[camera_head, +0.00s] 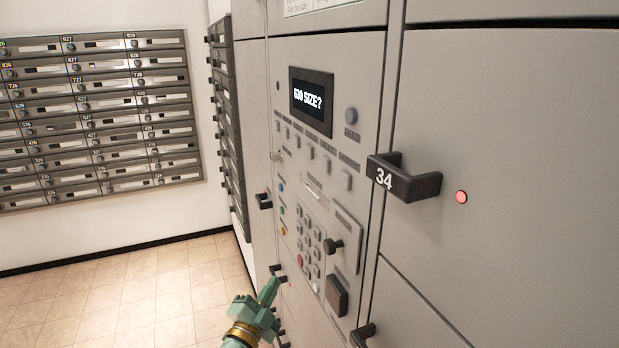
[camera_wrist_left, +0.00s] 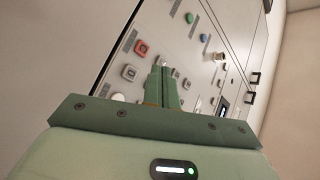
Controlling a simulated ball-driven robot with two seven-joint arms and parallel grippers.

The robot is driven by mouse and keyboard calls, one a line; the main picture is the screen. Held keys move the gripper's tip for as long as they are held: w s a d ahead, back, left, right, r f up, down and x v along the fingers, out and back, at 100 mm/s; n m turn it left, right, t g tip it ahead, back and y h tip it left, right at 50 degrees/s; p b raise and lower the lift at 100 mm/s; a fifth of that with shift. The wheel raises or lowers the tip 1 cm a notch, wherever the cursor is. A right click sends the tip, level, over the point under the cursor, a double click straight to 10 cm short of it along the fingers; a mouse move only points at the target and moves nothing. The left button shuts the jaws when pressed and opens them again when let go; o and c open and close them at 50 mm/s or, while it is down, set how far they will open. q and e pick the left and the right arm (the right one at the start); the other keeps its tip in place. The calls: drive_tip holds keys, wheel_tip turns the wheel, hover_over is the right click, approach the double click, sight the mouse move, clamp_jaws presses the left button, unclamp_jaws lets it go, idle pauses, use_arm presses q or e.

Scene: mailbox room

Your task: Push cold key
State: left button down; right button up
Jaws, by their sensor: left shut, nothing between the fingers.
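The grey control panel (camera_head: 325,150) on the locker wall has a dark screen (camera_head: 311,100) reading "630 SIZE?". A row of small grey keys (camera_head: 311,153) runs below the screen. Their labels are too small to read, so I cannot tell which is the cold key. My left gripper (camera_head: 272,285) is shut and empty, low and left of the number keypad (camera_head: 308,245), well below the grey key row. In the left wrist view, the shut fingers (camera_wrist_left: 162,82) point toward the panel and cover part of it. My right gripper is not in view.
A locker door handle marked 34 (camera_head: 403,178) juts out right of the panel, with a red light (camera_head: 461,197) beside it. Mailboxes (camera_head: 95,115) line the far wall. The tiled floor (camera_head: 130,285) at left is clear.

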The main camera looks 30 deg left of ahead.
sight(310, 151)
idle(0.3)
